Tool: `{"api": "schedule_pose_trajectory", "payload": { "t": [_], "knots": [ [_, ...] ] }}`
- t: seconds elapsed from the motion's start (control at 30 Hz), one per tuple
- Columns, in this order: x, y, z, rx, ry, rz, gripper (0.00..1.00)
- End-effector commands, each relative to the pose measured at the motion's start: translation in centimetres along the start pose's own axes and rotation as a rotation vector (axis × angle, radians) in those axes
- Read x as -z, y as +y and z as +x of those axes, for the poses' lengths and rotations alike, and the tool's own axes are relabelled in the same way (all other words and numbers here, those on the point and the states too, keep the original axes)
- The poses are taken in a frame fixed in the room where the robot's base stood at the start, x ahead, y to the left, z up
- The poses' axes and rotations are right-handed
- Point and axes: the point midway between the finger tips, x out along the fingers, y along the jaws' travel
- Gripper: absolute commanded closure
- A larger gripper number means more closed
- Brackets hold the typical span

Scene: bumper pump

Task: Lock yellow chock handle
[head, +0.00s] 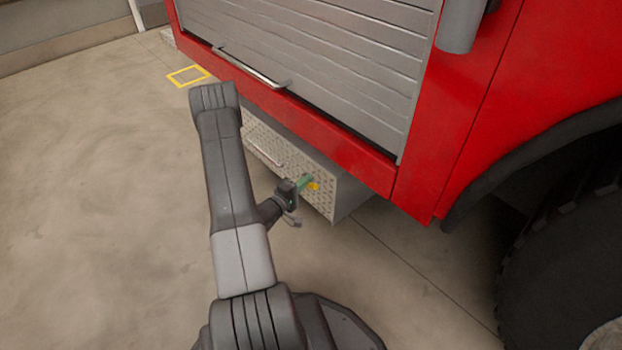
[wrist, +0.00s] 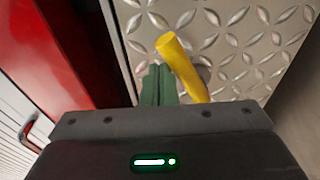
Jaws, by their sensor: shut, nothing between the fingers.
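The yellow chock handle (wrist: 184,66) is a short rounded bar on the diamond-plate face (wrist: 239,40) of a low metal box in the wrist view. It lies slanted in that picture, with a grey round mount partly showing behind it. In the head view the yellow handle (head: 314,186) is a small patch near the box's right end. My gripper (head: 306,181) has green fingers, shut and empty. In the wrist view the gripper (wrist: 160,72) is close beside the handle, on its left. I cannot tell whether they touch. The handle's lower end is partly hidden by my gripper body.
The box (head: 262,140) sits below a red truck body (head: 350,172) with a grey roller shutter (head: 310,60). A bar handle (head: 250,68) runs along the shutter's bottom. A large tyre (head: 570,240) is at right. The floor at left is clear, with a yellow square marking (head: 188,76).

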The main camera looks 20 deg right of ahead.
Motion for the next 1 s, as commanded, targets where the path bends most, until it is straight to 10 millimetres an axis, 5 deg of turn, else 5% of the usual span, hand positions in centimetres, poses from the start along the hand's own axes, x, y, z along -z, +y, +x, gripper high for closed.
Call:
{"api": "schedule_pose_trajectory", "payload": {
  "t": [0.17,0.57,1.0],
  "knots": [
    [-0.7,-1.1,-0.2,-0.002,-0.001,0.016,1.0],
    [-1.5,-2.2,-0.3,-0.059,-0.001,0.412,1.0],
    [-1.8,-2.8,-0.3,-0.055,-0.002,0.401,1.0]
  ]
}}
